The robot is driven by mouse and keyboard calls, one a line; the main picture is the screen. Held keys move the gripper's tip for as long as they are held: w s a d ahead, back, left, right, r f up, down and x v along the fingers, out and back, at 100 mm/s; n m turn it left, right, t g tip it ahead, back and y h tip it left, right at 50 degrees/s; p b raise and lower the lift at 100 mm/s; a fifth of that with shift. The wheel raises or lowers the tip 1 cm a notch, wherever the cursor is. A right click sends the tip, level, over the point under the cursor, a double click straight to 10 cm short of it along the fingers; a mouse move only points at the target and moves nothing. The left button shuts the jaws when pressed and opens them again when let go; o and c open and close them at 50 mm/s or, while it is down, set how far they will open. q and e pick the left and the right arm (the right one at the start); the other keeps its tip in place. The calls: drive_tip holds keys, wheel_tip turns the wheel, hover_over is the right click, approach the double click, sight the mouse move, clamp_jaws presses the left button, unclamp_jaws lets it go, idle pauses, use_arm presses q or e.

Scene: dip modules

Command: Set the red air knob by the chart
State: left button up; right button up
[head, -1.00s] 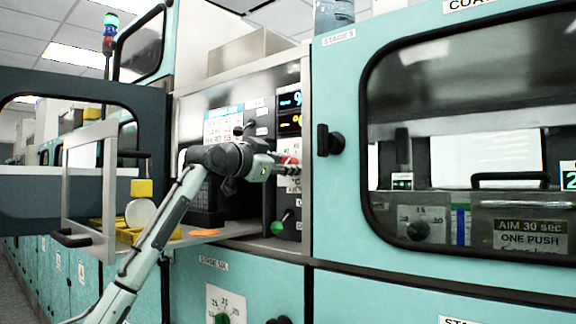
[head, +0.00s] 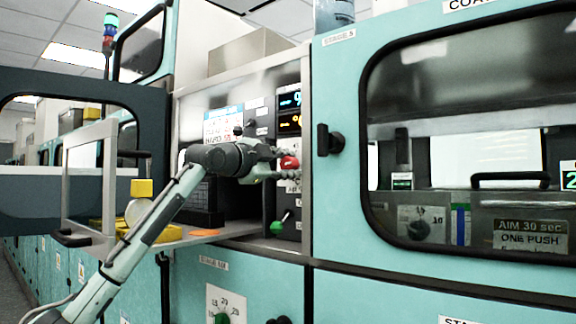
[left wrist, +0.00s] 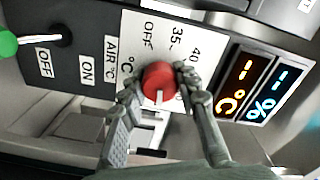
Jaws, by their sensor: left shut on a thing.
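The red air knob (left wrist: 158,82) sits on a white dial plate (left wrist: 150,35) marked OFF, 35 and 40 in the left wrist view. My left gripper (left wrist: 155,90) has one finger on each side of it and is shut on it. In the head view the left gripper (head: 284,163) is at the red knob (head: 290,162) on the panel inside the cabinet. The chart (head: 223,126) is a white sheet with a blue header on the cabinet's back wall; its text is too small to read. My right gripper is not in view.
A green knob or lever (head: 278,226) is below on the same panel, by ON and OFF labels in the wrist view. Lit displays (head: 290,112) are above the red knob. An open framed door (head: 90,185) stands at left.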

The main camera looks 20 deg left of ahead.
use_arm(q)
drive_tip(key=shift+f, duration=0.1)
drive_tip(key=o, duration=1.2)
drive_tip(key=shift+c, duration=0.2)
drive_tip(key=v, duration=1.2)
